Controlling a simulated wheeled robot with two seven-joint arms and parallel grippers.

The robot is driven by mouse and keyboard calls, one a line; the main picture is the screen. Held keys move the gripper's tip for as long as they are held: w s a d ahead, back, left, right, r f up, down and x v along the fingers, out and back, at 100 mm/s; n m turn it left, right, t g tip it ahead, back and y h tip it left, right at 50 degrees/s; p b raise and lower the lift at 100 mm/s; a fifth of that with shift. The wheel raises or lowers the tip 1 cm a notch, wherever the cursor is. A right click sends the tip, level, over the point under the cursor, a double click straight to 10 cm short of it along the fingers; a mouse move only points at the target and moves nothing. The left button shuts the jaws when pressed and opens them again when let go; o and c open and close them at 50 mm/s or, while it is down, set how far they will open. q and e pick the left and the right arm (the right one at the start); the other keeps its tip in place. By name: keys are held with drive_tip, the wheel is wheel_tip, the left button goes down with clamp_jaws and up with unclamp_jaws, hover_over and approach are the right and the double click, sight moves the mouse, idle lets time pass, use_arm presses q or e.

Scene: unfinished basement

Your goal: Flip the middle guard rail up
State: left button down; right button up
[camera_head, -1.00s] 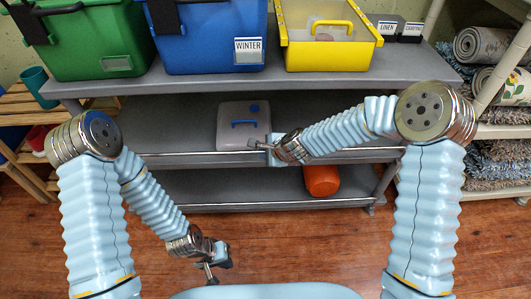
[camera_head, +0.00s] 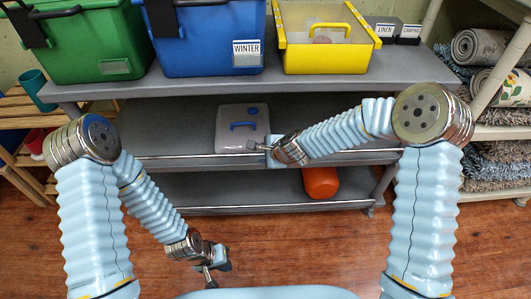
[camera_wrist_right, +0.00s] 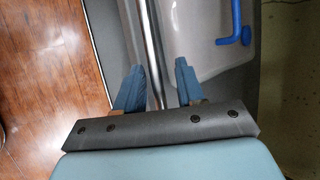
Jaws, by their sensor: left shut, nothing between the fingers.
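The middle guard rail (camera_head: 190,156) is a thin shiny metal bar along the front edge of the middle shelf. In the right wrist view the rail (camera_wrist_right: 148,40) runs down between the two blue fingers of my right gripper (camera_wrist_right: 158,88). These fingers are open, with a visible gap on each side of the bar. In the head view my right gripper (camera_head: 262,147) is at the rail, in front of a grey box. My left gripper (camera_head: 209,274) is shut and empty, low over the floor in front of the shelving.
A grey lidded box with a blue handle (camera_head: 243,127) stands on the middle shelf (camera_head: 165,128) just behind the rail. Green, blue and yellow bins (camera_head: 325,55) stand on the top shelf. An orange cylinder (camera_head: 320,182) lies on the bottom shelf. Wooden floor in front is clear.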

drive_tip(key=v, duration=1.3)
drive_tip(key=shift+s+r+p, duration=0.25)
drive_tip(key=shift+p, duration=0.2)
drive_tip(key=shift+d+f, duration=0.1)
drive_tip(key=shift+d, duration=0.1)
drive_tip(key=s+d+f+n+g, duration=0.1)
drive_tip(key=s+f+n+g, duration=0.2)
drive_tip(key=s+f+n, duration=0.4)
drive_tip(key=s+d+f+n+g, duration=0.2)
drive_tip(key=s+f+n, duration=0.5)
drive_tip(key=s+f, duration=0.6)
wheel_tip(320, 180, down, 6)
drive_tip(key=shift+s+f+n+g+h, duration=0.15)
drive_tip(key=shift+s+n+g+h, duration=0.2)
drive_tip(key=shift+g, duration=0.45)
